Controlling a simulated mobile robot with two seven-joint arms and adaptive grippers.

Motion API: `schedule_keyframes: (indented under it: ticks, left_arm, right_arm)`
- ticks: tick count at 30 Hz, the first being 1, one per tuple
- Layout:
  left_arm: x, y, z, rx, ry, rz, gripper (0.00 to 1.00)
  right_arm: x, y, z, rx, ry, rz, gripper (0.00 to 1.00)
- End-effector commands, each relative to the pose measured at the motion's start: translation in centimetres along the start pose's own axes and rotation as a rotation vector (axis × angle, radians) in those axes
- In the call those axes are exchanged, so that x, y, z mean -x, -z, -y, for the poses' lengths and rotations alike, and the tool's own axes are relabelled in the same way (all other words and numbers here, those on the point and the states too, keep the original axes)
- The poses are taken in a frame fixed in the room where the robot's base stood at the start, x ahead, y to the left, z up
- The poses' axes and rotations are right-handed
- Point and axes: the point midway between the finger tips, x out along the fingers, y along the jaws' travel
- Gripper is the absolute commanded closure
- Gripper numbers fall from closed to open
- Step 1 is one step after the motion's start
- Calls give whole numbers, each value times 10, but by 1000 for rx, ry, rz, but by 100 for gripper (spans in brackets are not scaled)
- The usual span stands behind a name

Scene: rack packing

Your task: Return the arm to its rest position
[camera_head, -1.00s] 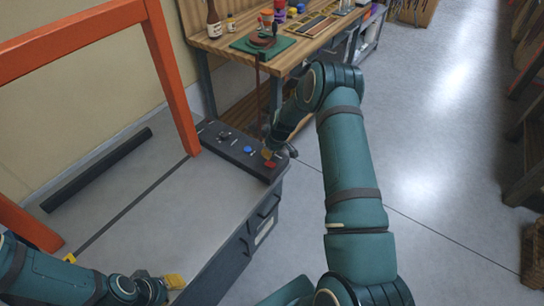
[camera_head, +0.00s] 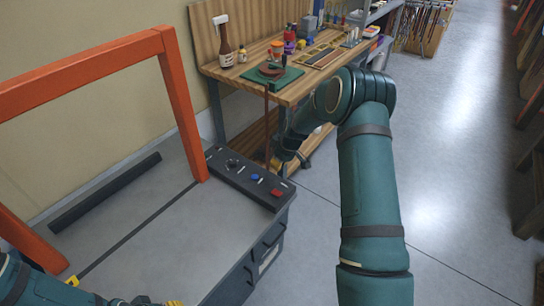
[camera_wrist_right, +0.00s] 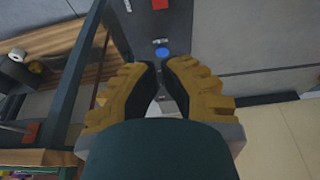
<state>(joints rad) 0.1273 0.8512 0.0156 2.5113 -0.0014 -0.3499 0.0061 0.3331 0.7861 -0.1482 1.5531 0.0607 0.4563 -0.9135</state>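My right arm (camera_head: 370,180) reaches up from the bottom of the head view, bends at the top, and its wrist hangs down between the workbench and the control panel. The dark control panel (camera_head: 230,173) has a blue button (camera_head: 255,178) and a red button (camera_head: 277,193); the gripper is clear of both. My left gripper (camera_head: 168,302) is mostly cut off at the bottom edge.
The grey table (camera_head: 165,235) carries an orange frame (camera_head: 182,115) and a black bar (camera_head: 105,193). A wooden workbench (camera_head: 240,72) with a bottle (camera_head: 225,45), a green mat (camera_head: 271,78) and tools stands behind. Open floor (camera_head: 450,160) lies to the right.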

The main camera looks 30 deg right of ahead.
Motion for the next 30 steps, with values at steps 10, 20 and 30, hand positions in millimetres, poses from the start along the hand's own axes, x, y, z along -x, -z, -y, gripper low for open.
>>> schedule_keyframes:
  ticks: [10, 20, 30]
  left_arm:
    - [0, 0, 0, 0, 0, 0, 61]
    - [0, 0, 0, 0, 0, 0, 61]
    - [0, 0, 0, 0, 0, 0, 61]
  right_arm:
    - [-12, -4, 24, -31, 19, 5, 100]
    - [-58, -64, 214, -307, 140, 50, 100]
    - [-30, -146, 353, -546, 230, 117, 100]
